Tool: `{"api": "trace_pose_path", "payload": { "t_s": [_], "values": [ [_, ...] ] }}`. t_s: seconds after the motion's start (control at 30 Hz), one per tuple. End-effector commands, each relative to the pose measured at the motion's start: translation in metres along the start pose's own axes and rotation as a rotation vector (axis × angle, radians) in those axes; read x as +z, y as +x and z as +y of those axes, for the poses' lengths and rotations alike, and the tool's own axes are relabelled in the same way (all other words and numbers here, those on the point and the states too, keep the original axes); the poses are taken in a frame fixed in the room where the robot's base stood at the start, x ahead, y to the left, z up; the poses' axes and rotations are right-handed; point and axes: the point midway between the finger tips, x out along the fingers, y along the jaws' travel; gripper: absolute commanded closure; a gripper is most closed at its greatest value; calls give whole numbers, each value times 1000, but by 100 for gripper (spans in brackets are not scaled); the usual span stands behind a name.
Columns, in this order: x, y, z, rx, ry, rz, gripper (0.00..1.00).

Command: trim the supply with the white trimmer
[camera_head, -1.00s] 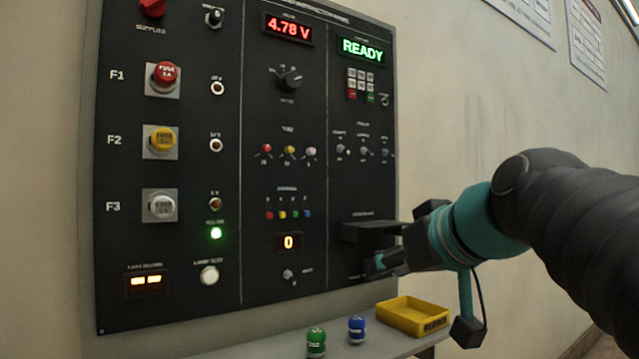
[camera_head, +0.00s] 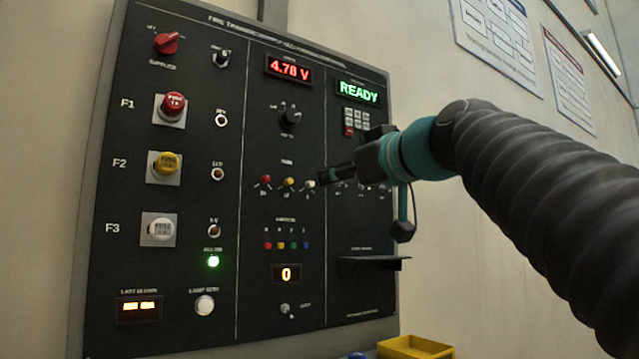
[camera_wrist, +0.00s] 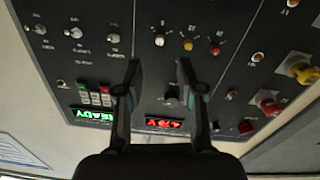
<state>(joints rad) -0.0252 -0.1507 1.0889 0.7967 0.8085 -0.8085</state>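The white trimmer (camera_head: 310,184) is a small white knob on the black panel, right of the yellow trimmer (camera_head: 288,183) and the red trimmer (camera_head: 265,181). My gripper (camera_head: 325,176) is just right of the white trimmer in the head view. In the wrist view, which is upside down, the white trimmer (camera_wrist: 159,40) lies beyond the fingertips, between their lines. The two fingers (camera_wrist: 159,64) stand apart with nothing between them. The gap in depth to the knob is hard to judge. The red display (camera_head: 289,70) seems to read 4.78 V.
A dark selector knob (camera_head: 290,117) sits above the trimmers, and the keypad (camera_head: 356,122) is up and right. A black shelf (camera_head: 372,263) juts from the panel below my gripper. A yellow tray (camera_head: 415,346) stands at the bottom.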

Motion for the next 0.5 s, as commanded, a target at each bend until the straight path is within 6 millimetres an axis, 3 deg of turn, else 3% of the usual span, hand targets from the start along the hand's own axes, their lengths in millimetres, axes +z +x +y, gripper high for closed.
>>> {"api": "trace_pose_path", "payload": {
  "t_s": [0.3,0.5],
  "values": [
    [-1,56,0,-2,0,-2,62],
    [-1,74,0,0,0,-1,62]
  ]
}}
